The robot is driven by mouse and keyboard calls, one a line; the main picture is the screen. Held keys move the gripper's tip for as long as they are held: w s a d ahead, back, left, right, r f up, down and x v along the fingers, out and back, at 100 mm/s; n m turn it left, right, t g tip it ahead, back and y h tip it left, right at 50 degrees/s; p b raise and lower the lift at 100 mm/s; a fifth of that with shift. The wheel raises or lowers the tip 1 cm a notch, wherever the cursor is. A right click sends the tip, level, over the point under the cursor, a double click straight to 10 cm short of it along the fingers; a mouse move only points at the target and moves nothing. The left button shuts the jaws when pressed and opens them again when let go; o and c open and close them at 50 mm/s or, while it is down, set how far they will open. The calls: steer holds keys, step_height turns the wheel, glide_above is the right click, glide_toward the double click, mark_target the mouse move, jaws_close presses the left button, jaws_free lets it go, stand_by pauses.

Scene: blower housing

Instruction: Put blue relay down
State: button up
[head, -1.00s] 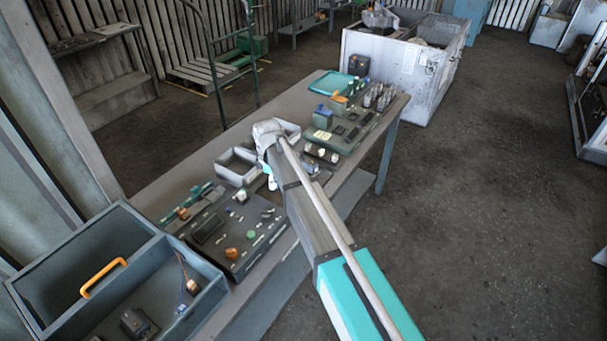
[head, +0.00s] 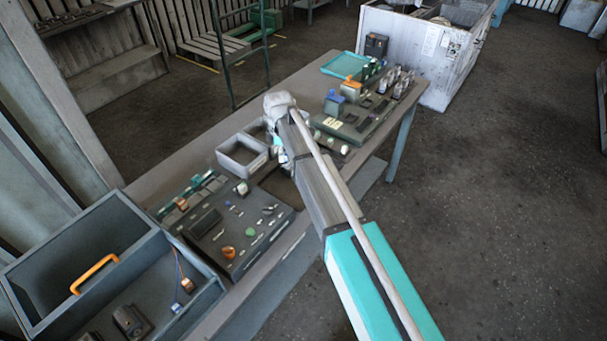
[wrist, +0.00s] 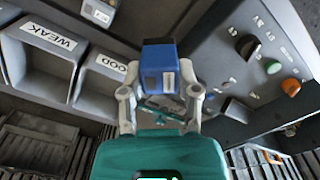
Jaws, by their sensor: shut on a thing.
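My gripper (wrist: 159,91) is shut on the blue relay (wrist: 157,70), a small blue block with a dark top and a pale label, in the wrist view. The relay is between the two fingertips, with bins and a control panel beyond it. Two grey bins stand side by side there, one labelled WEAK (wrist: 52,42), the other partly covered and apparently labelled GOOD (wrist: 110,63). In the head view my arm hides the fingertips and the held relay. The near grey bin (head: 222,163) is left of my wrist. I cannot tell the relay's height above the surface.
The dark panel (head: 262,222) with knobs and small parts lies on the bench nearer me. Beyond my arm are a second equipment board (head: 362,138) and a teal tray (head: 345,63). A grey toolbox (head: 60,232) with an orange handle stands front left.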

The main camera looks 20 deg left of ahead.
steer(key=shift+w+d, duration=0.2)
steer(key=shift+d, duration=0.05)
steer(key=s+d+f+m+b, duration=0.2)
steer(key=s+d+m, duration=0.5)
steer(key=s, duration=0.4)
steer(key=shift+s+d+f+b, duration=0.2)
steer(key=shift+d+f+b, duration=0.15)
steer(key=shift+d, duration=0.1)
steer(key=shift+w, duration=0.1)
steer(key=w+a+f+b, duration=0.2)
steer(key=w, duration=0.1)
steer(key=w+a+f+b, duration=0.5)
steer(key=w+f+b, duration=0.1)
steer(key=shift+w+a, duration=0.15)
steer(key=shift+a, duration=0.05)
steer(key=shift+w+a+f+b, duration=0.4)
steer(key=shift+w+f+b, duration=0.1)
steer(key=shift+f+b, duration=0.05)
